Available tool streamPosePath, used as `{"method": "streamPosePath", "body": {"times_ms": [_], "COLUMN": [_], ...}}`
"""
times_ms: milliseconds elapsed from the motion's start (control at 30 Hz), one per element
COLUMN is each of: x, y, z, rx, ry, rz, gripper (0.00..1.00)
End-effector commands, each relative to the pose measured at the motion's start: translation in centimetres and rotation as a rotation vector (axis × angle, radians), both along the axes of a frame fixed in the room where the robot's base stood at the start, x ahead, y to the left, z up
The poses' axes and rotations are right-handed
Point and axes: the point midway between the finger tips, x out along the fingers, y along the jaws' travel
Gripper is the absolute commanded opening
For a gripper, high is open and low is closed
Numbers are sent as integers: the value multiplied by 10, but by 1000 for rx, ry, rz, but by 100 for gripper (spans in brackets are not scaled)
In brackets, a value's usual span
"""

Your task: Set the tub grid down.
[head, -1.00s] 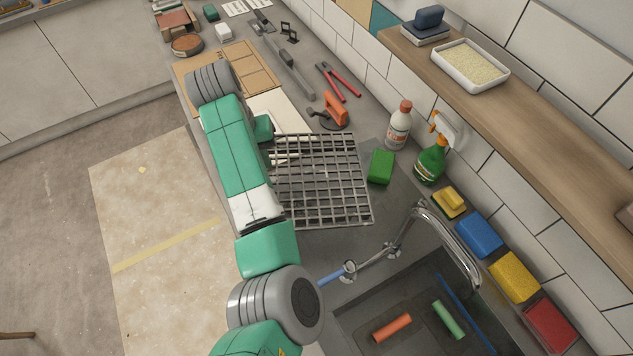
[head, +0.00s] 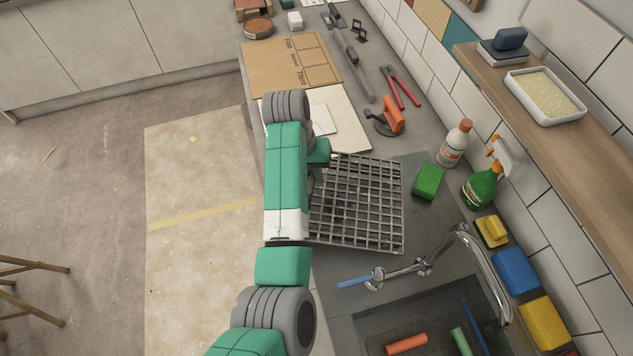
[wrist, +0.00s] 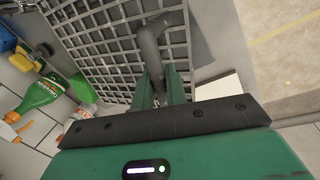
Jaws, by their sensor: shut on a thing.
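The tub grid (head: 396,207) is a grey square lattice over the counter between the white board and the sink. It also fills the upper part of the wrist view (wrist: 97,40). My gripper (head: 322,160) is at the grid's far left corner in the head view. In the wrist view my gripper (wrist: 160,84) has its green fingers closed on a grey handle-like part (wrist: 150,45) of the grid. My arm hides part of the grid's left edge in the head view. I cannot tell whether the grid touches the counter.
A green sponge (head: 428,182), a white bottle (head: 454,146) and a green spray bottle (head: 480,188) stand right of the grid. The faucet (head: 470,250) and sink (head: 435,315) are nearer. An orange-handled tool (head: 388,118) and white board (head: 345,130) lie beyond.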

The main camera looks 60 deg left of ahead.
Motion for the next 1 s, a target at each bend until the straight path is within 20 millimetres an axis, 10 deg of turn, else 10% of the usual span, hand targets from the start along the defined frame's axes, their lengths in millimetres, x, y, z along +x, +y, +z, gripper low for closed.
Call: {"method": "streamPosePath", "body": {"times_ms": [600,700,1000], "x": [0,0,0], "y": [0,0,0], "z": [-41,-41,-39], "rx": [0,0,1], "ry": [-2,0,-1], "rz": [-1,0,0], "gripper": [0,33,36]}}
